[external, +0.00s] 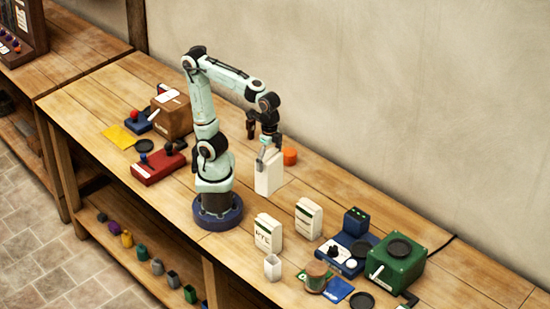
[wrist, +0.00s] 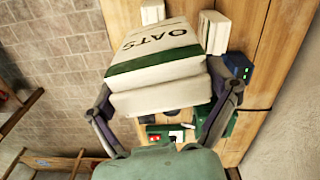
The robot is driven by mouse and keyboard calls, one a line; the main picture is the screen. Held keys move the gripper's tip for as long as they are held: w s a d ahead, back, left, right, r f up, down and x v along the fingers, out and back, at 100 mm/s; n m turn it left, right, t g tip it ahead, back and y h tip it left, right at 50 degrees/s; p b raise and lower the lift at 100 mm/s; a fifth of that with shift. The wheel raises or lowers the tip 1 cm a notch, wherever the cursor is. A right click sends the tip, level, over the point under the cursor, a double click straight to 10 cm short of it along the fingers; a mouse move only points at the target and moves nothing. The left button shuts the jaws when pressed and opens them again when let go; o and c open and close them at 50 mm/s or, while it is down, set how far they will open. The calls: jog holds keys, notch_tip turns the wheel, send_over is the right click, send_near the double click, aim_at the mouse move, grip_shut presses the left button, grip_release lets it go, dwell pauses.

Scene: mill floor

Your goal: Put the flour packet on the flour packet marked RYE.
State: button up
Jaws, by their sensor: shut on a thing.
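My gripper (external: 266,150) is shut on a white flour packet (external: 268,175), held upright behind the other packets. In the wrist view, the held packet (wrist: 160,55) has a green band and the word OATS, and my gripper (wrist: 160,98) has a finger on each side of it. I cannot tell whether its bottom touches the bench. The flour packet marked RYE (external: 268,233) stands upright on the bench, nearer the camera, with nothing on top. Another white packet (external: 308,219) stands to its right; its label is too small to read.
A small white cup (external: 272,267) stands in front of the RYE packet. A spool (external: 316,277), a blue device (external: 344,253) and a green box (external: 397,263) crowd the right. An orange cylinder (external: 290,156) sits behind the held packet. Bare bench lies along the wall.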

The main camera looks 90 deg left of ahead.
aim_at(268, 195)
jog(key=s+a+r+n, duration=0.2)
jog(key=s+a, duration=0.5)
jog(key=s, duration=0.3)
jog(key=w+d+f, duration=0.8)
jog(key=w+f, duration=0.1)
jog(key=shift+w+d+f, duration=0.1)
jog(key=shift+d+f, duration=0.2)
jog(key=shift+d, duration=0.05)
jog(key=shift+w+d+f, duration=0.1)
jog(key=shift+f, duration=0.8)
jog(key=shift+w+d+f, duration=0.1)
jog(key=shift+f, duration=0.8)
jog(key=shift+f, duration=0.15)
jog(key=o, duration=1)
